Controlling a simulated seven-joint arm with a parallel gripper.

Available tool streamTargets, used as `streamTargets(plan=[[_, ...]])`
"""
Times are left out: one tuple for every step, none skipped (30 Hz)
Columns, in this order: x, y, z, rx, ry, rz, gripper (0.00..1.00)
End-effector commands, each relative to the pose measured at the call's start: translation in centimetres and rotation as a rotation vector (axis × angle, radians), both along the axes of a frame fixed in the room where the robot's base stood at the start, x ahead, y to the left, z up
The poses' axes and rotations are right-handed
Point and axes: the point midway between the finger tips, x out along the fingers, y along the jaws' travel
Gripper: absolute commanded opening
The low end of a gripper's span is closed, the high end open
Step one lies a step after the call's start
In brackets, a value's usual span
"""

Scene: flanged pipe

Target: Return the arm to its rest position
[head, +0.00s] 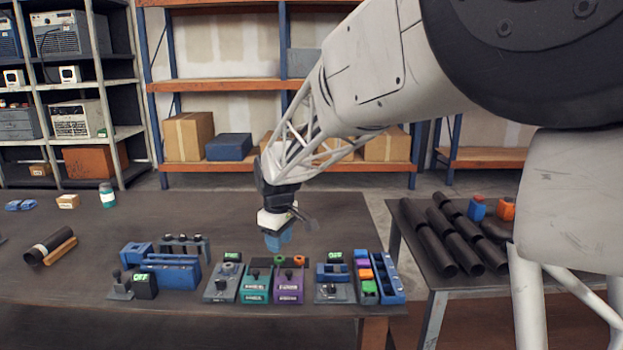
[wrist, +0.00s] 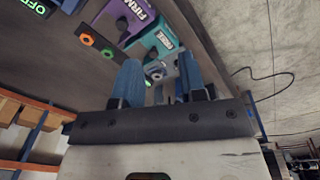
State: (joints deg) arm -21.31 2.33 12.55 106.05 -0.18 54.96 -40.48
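My arm reaches in from the upper right in the head view. My gripper (head: 278,240) hangs over the dark workbench (head: 330,215), pointing down, above and behind the row of small devices. In the wrist view my gripper (wrist: 160,85) shows two blue fingers held apart, with nothing seen between them. A teal box (head: 256,285) and a purple box (head: 289,285) stand on the bench just in front of and below it. They also show beyond the fingers in the wrist view.
A black cylinder (head: 48,246) lies at the left. Dark pipes (head: 440,235) lie on the right table. The bench's back middle is clear.

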Motion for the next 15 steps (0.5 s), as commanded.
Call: streamTargets(plan=[[-0.9,-1.3,0.7,0.003,-0.006,-0.031,0.38],[-1.5,-2.0,1.0,0.005,-0.008,-0.05,0.38],[-2.2,-2.9,1.5,0.007,-0.011,-0.075,0.38],[-2.7,-3.7,1.8,0.01,-0.013,-0.096,0.38],[-3.3,-4.3,2.1,0.011,-0.016,-0.114,0.38],[-4.1,-5.2,2.5,0.014,-0.02,-0.14,0.38],[-4.6,-5.8,2.7,0.016,-0.022,-0.159,0.38],[-5.2,-6.5,3.0,0.019,-0.024,-0.179,0.38],[-6.0,-7.4,3.3,0.021,-0.027,-0.204,0.38],[-6.6,-8.0,3.5,0.023,-0.029,-0.223,0.38],[-7.2,-8.6,3.7,0.024,-0.031,-0.243,0.38],[-8.1,-9.4,4.0,0.027,-0.035,-0.268,0.38],[-8.7,-10.0,4.2,0.029,-0.037,-0.288,0.38],[-9.3,-10.6,4.3,0.031,-0.039,-0.306,0.38],[-10.2,-11.4,4.6,0.034,-0.043,-0.333,0.38]])
